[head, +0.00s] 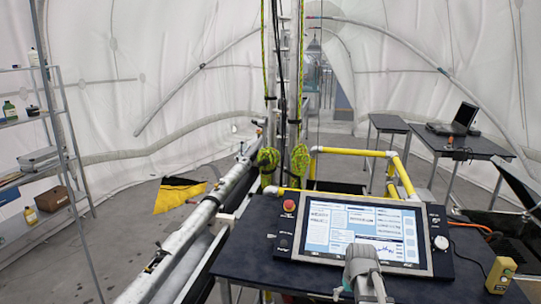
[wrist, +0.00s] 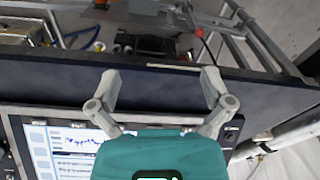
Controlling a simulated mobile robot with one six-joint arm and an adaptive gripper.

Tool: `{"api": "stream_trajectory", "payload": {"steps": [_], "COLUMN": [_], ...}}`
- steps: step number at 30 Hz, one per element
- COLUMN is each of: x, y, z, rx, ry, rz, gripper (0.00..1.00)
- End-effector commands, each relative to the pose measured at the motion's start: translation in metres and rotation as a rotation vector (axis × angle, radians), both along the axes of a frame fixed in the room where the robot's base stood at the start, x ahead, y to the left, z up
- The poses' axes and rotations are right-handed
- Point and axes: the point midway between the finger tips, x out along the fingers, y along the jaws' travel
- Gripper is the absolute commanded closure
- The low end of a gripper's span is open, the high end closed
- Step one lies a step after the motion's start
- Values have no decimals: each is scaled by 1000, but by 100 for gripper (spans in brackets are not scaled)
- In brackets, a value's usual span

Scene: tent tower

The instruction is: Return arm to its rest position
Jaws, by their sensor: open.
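My gripper (wrist: 161,82) shows in the wrist view with its two grey fingers spread wide and nothing between them. Behind the fingers is the dark edge of a table (wrist: 50,82). A control panel with a lit screen (wrist: 68,150) is partly hidden behind the teal gripper body. In the head view a grey part of my arm (head: 365,270) stands in front of the lower edge of the same control panel (head: 363,235). I cannot make out the gripper fingers in the head view.
The panel stands on a dark table (head: 245,250) with a yellow handheld box (head: 501,275) at its right. Behind it are a yellow rail frame (head: 350,152) and a pole with ropes (head: 298,80). A laptop (head: 458,120) stands at right; shelves (head: 45,160) stand at left.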

Motion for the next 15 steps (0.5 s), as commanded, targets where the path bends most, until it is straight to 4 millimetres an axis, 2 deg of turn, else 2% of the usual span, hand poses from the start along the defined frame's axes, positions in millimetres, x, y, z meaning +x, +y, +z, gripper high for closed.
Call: {"api": "stream_trajectory", "payload": {"steps": [1,6,10,15], "x": [-21,-63,-84,-94], "y": [17,56,73,81], "z": [-5,-12,-15,-16], "rx": [-4,-15,-24,-30], "ry": [14,57,79,91], "rz": [8,11,12,11], "gripper": [0,0,0,0]}}
